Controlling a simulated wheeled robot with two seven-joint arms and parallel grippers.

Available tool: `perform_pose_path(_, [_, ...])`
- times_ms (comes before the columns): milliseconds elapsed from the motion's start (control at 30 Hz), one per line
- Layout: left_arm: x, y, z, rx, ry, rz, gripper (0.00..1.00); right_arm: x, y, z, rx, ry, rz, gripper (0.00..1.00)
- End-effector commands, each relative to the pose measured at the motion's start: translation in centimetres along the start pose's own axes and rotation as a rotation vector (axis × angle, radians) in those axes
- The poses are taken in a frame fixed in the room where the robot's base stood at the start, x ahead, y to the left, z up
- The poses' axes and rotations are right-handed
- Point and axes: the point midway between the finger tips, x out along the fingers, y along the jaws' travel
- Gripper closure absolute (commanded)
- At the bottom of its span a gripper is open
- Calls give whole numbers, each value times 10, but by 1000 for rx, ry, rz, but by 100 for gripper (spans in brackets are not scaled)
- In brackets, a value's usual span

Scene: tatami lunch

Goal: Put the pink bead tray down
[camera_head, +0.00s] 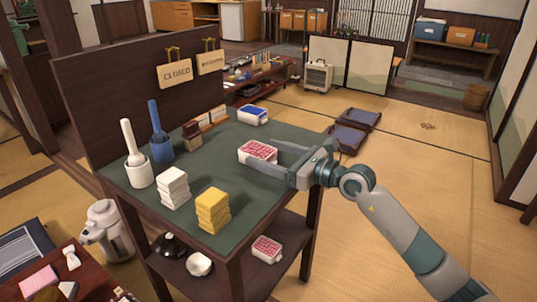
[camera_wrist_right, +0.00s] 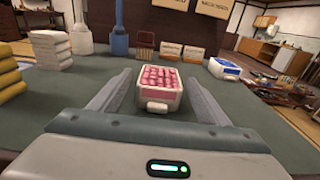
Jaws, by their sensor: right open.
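The pink bead tray (camera_head: 259,152), a small white tray filled with pink-red beads, stands upright on the green table top (camera_head: 235,180) near its right edge. It also shows in the right wrist view (camera_wrist_right: 160,85), with its white front handle facing my gripper. My right gripper (camera_head: 279,157) is open, its fingers pointing at the tray. In the wrist view the two fingers (camera_wrist_right: 160,95) lie left and right of the tray's near end, with gaps between them and it. My left gripper is not in view.
A blue bead tray (camera_head: 252,116) stands farther back on the table. A similar pink tray (camera_head: 266,249) sits on the lower shelf. A dark panel (camera_head: 130,100) rises behind.

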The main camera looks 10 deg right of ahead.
Motion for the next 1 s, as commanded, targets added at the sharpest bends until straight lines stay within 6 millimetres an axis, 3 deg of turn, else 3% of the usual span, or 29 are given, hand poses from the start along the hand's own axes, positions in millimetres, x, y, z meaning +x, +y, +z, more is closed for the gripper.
perform_pose_path(267, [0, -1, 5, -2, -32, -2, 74, -18, 0, 1, -1, 2, -1, 30])
perform_pose_path(700, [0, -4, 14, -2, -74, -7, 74, -93, 0, 1, -1, 2, -1, 30])
perform_pose_path(1000, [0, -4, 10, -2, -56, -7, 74, -119, 0, 1, 0, 1, 0, 30])
